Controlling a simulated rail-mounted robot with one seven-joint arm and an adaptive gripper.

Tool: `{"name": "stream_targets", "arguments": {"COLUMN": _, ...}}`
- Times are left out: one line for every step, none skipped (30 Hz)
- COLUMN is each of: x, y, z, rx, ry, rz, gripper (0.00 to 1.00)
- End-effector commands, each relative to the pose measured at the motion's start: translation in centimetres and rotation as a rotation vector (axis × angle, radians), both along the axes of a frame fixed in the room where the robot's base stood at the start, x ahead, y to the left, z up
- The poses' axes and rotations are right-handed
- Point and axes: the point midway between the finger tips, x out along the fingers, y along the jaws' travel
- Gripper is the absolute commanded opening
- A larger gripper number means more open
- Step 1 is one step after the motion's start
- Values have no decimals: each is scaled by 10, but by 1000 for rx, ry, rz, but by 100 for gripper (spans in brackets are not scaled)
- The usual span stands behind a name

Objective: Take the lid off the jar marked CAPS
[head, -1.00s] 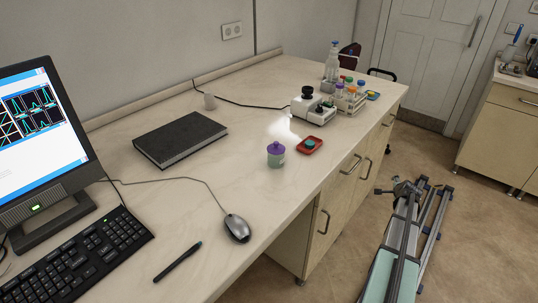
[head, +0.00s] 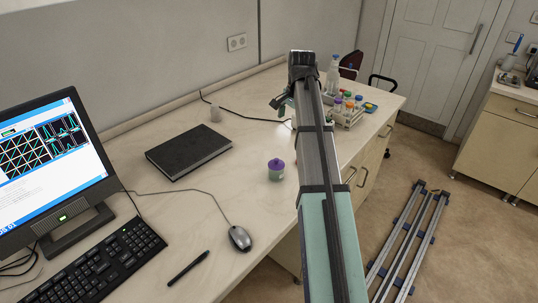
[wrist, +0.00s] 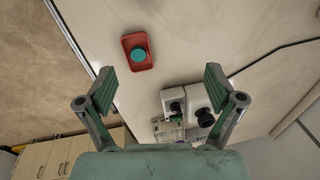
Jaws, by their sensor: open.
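A small pale green jar (head: 276,175) with a knobbed purple lid (head: 276,163) stands upright on the desk in the head view. The lid sits on the jar, and any marking is too small to read. My gripper (head: 283,103) is raised over the far part of the desk, beyond the jar and apart from it. In the wrist view my gripper (wrist: 160,88) is open, with nothing between its fingers. I do not see the jar in the wrist view.
A red dish (wrist: 127,41) with a teal piece (wrist: 138,55) lies on the desk. A white instrument (wrist: 186,98) stands close by. A tube rack (head: 350,117) is at the far right. A black book (head: 189,151) and mouse (head: 240,238) flank open desk around the jar.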

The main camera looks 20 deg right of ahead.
Motion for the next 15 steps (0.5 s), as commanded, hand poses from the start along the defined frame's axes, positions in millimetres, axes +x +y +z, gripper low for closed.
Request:
{"name": "stream_targets", "arguments": {"x": -7, "y": 22, "z": 20, "rx": -5, "ry": 45, "rz": 32, "gripper": 92}}
{"name": "stream_targets", "arguments": {"x": -11, "y": 31, "z": 27, "rx": -6, "ry": 68, "rz": 45, "gripper": 92}}
{"name": "stream_targets", "arguments": {"x": -16, "y": 41, "z": 33, "rx": -9, "ry": 97, "rz": 60, "gripper": 92}}
{"name": "stream_targets", "arguments": {"x": -20, "y": 47, "z": 37, "rx": -9, "ry": 115, "rz": 69, "gripper": 92}}
{"name": "stream_targets", "arguments": {"x": -23, "y": 52, "z": 40, "rx": -9, "ry": 130, "rz": 75, "gripper": 92}}
{"name": "stream_targets", "arguments": {"x": -26, "y": 57, "z": 43, "rx": -10, "ry": 145, "rz": 83, "gripper": 92}}
{"name": "stream_targets", "arguments": {"x": -27, "y": 60, "z": 44, "rx": -11, "ry": 154, "rz": 87, "gripper": 92}}
{"name": "stream_targets", "arguments": {"x": -29, "y": 62, "z": 44, "rx": -11, "ry": 160, "rz": 89, "gripper": 92}}
{"name": "stream_targets", "arguments": {"x": -30, "y": 63, "z": 42, "rx": -12, "ry": 165, "rz": 91, "gripper": 92}}
{"name": "stream_targets", "arguments": {"x": -31, "y": 64, "z": 39, "rx": -12, "ry": 167, "rz": 92, "gripper": 92}}
{"name": "stream_targets", "arguments": {"x": -31, "y": 64, "z": 36, "rx": -12, "ry": 169, "rz": 92, "gripper": 92}}
{"name": "stream_targets", "arguments": {"x": -32, "y": 64, "z": 31, "rx": -11, "ry": 170, "rz": 92, "gripper": 92}}
{"name": "stream_targets", "arguments": {"x": -32, "y": 64, "z": 26, "rx": -11, "ry": 170, "rz": 91, "gripper": 92}}
{"name": "stream_targets", "arguments": {"x": -32, "y": 64, "z": 21, "rx": -10, "ry": 169, "rz": 91, "gripper": 92}}
{"name": "stream_targets", "arguments": {"x": -32, "y": 64, "z": 14, "rx": -11, "ry": 170, "rz": 91, "gripper": 92}}
